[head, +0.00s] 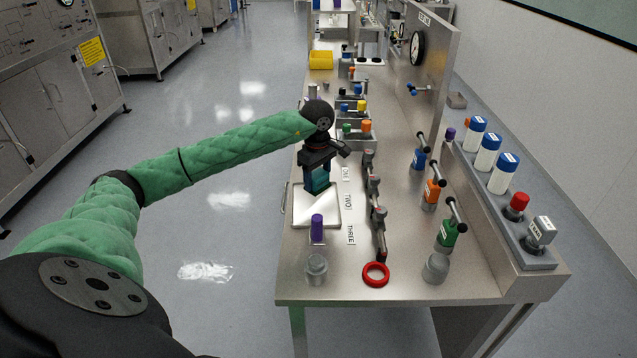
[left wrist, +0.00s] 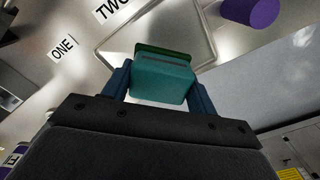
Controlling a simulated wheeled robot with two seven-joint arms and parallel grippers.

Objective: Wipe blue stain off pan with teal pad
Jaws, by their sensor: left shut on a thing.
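The teal pad (head: 318,181) is held in my left gripper (head: 317,184), pointing down over the far half of the pan. In the left wrist view the pad (left wrist: 162,80) sits between the two blue fingers, with a dark green layer at its far end. The shallow metal pan (head: 328,217) lies on the bench near its left edge; its rim also shows in the left wrist view (left wrist: 211,40). I see no blue stain on the visible pan surface; the part behind the pad is hidden. I cannot tell whether the pad touches the pan. My right gripper is not in view.
A dark pipe with valves (head: 377,212) runs along the right. A red ring (head: 376,274) lies near the front. Small bins (head: 355,135) stand behind. The floor at left is clear.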

